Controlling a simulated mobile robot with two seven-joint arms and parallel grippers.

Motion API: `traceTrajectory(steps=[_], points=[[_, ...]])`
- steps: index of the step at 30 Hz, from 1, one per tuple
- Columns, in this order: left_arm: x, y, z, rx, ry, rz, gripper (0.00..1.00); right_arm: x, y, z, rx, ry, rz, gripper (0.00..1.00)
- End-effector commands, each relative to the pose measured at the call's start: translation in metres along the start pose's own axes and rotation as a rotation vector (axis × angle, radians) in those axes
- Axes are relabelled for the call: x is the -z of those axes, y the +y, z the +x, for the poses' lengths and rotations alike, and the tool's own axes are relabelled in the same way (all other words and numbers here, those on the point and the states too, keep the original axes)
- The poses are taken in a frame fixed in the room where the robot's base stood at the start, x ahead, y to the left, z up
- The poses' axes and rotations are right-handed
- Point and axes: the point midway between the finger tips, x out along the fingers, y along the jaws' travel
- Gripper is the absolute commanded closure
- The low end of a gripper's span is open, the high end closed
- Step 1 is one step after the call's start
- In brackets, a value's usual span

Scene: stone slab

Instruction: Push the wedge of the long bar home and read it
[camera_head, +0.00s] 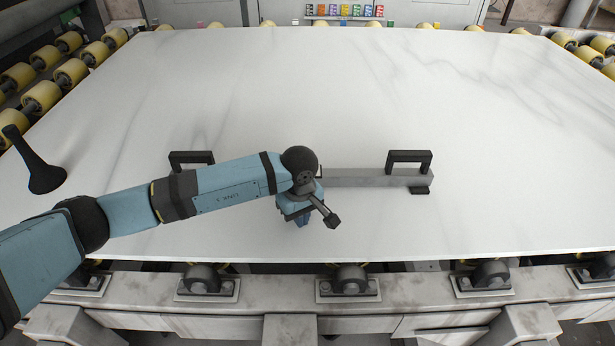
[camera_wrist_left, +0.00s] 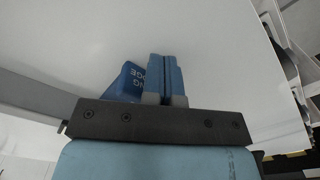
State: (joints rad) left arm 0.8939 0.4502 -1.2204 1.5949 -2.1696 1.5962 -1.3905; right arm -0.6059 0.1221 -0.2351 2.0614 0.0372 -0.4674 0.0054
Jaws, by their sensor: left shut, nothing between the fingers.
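The long grey bar (camera_head: 372,178) lies across the front half of the slab (camera_head: 300,95), with a black handle near each end. My left arm covers its left half. A small dark piece (camera_head: 420,190) sits at its right end. My left gripper (camera_head: 301,220) is just in front of the bar, near its middle, pointing down. In the left wrist view its fingers (camera_wrist_left: 166,80) are shut with nothing between them. A blue wedge (camera_wrist_left: 130,80) with white letters shows beside the fingers. The fingers and gripper body hide part of it, so its lettering reads only in part. I cannot tell whether they touch.
A dark flared object (camera_head: 36,168) stands on the slab at far left. A row of small coloured items (camera_head: 343,11) is beyond the back edge. Yellow rollers (camera_head: 42,96) line the sides. The slab is clear behind the bar and to its right.

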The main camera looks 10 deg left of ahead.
Motion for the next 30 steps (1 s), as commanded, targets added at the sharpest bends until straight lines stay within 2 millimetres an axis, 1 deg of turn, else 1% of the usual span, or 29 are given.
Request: traceTrajectory(steps=[1, 20, 30], points=[[0.002, 0.001, 0.001, 0.000, 0.001, -0.001, 1.00, -0.003, 0.001, 0.002, -0.001, -0.002, 0.000, 0.09], [0.018, 0.010, 0.001, 0.000, 0.001, -0.001, 1.00, -0.007, 0.001, 0.005, -0.001, 0.009, 0.000, 0.09], [0.019, 0.011, 0.001, 0.000, 0.000, -0.001, 1.00, -0.007, 0.001, 0.005, -0.001, 0.011, 0.000, 0.09]])
